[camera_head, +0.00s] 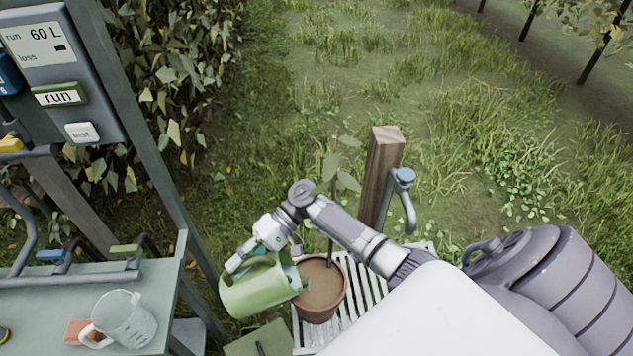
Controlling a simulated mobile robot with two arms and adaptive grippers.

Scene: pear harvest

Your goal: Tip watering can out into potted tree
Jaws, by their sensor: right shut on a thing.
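A green watering can (254,290) hangs beside the potted tree, at the pot's left rim. It is tilted, with its open end toward the pot. My right gripper (262,258) is shut on the watering can at its upper side; the fingertips are partly hidden there. The brown pot (318,308) stands upright on a white slatted stand and holds brown soil (322,283). A thin young tree (340,172) with a few green leaves rises from it, partly hidden behind my right arm. My left gripper is not in view.
A wooden post (383,165) with a blue-handled tap (403,178) stands just behind the pot. Grass lies open beyond.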

